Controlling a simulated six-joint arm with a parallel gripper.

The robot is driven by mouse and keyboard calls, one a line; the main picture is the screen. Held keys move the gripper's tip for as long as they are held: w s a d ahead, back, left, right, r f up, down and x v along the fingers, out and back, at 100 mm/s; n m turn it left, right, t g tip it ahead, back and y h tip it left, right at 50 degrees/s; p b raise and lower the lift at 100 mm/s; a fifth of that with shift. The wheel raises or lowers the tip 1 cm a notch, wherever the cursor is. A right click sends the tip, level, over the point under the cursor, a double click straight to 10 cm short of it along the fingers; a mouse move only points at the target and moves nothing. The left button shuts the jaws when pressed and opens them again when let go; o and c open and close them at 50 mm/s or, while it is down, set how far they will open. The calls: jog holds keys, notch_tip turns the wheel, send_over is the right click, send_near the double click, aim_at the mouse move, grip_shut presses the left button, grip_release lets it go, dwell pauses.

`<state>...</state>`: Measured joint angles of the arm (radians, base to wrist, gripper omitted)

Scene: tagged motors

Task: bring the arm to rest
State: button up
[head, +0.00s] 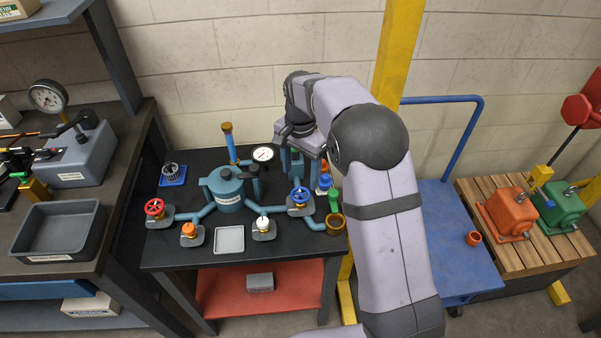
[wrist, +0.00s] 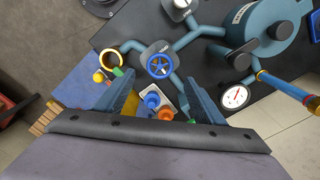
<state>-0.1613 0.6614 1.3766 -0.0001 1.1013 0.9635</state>
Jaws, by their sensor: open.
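My gripper (head: 299,172) is above the back right of the black workbench (head: 180,258), with its fingers pointing down. My arm reaches it from the front right and hides part of the bench's right side. In the wrist view, the two blue-grey fingers of my gripper (wrist: 161,100) stand wide apart with nothing held between them. Below and beyond the fingers, a small tray with a blue item (wrist: 152,101) and an orange item (wrist: 166,115) shows in the gap. A blue valve wheel (wrist: 159,66) is just ahead of the fingertips.
The bench holds a teal pot (head: 228,191), a gauge (head: 263,154), a red valve wheel (head: 154,208) and a brass cup (head: 336,223). A yellow post (head: 398,50) stands behind my arm. At right are a blue cart (head: 455,265), an orange motor (head: 511,214) and a green motor (head: 558,207).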

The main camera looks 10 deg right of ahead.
jog(key=s+d+n, duration=0.4)
jog(key=s, duration=0.9)
jog(key=s+d+f+n, duration=0.1)
jog(key=s+d+n, duration=0.3)
jog(key=s, duration=1)
jog(key=shift+f+n, duration=0.2)
jog(key=shift+n, duration=0.4)
